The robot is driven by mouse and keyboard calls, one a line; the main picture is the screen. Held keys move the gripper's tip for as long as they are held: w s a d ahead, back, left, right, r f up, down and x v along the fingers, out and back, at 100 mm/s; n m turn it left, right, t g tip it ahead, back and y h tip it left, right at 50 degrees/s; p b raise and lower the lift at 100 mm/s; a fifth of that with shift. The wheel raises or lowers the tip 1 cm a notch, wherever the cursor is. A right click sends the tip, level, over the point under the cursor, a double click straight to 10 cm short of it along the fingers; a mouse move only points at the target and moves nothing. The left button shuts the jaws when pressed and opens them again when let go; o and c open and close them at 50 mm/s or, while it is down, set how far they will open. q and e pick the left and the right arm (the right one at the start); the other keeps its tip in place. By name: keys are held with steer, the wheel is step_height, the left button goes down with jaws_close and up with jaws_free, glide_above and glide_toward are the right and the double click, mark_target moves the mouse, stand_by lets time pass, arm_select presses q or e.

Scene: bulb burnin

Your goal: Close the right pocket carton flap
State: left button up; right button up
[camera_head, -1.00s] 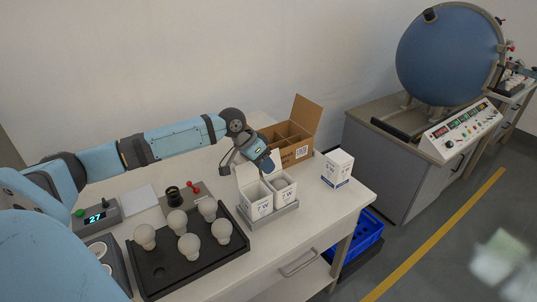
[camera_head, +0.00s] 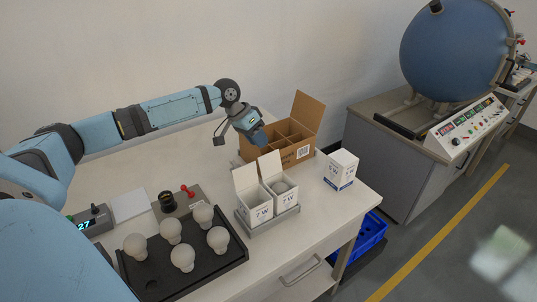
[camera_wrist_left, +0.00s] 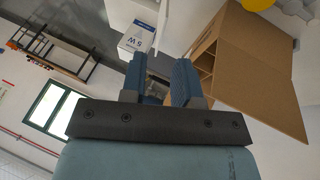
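Two white pocket cartons stand side by side in a grey holder (camera_head: 268,226). The right carton (camera_head: 286,203) has its flap (camera_head: 270,166) standing up at the back, and a greyish round shape shows inside. The left carton (camera_head: 259,211) also has its flap (camera_head: 246,178) raised. My left gripper (camera_head: 259,139) is above and behind the cartons, apart from both flaps. In the left wrist view, the gripper's fingers (camera_wrist_left: 160,82) are parted, with nothing clearly held between them. My right gripper is out of view.
A brown divided box (camera_head: 290,152) with a raised lid stands behind the cartons. A closed white carton (camera_head: 341,170) stands to the right. A black tray (camera_head: 200,268) with several bulbs lies at front left. Clear tabletop lies between the holder and closed carton.

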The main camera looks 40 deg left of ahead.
mark_target(268, 155)
arm_select(q)
steer(key=x, duration=0.6)
steer(key=shift+w+d+f, duration=0.1)
steer(key=shift+d+f, duration=0.05)
steer(key=shift+f, duration=0.2)
jaws_close()
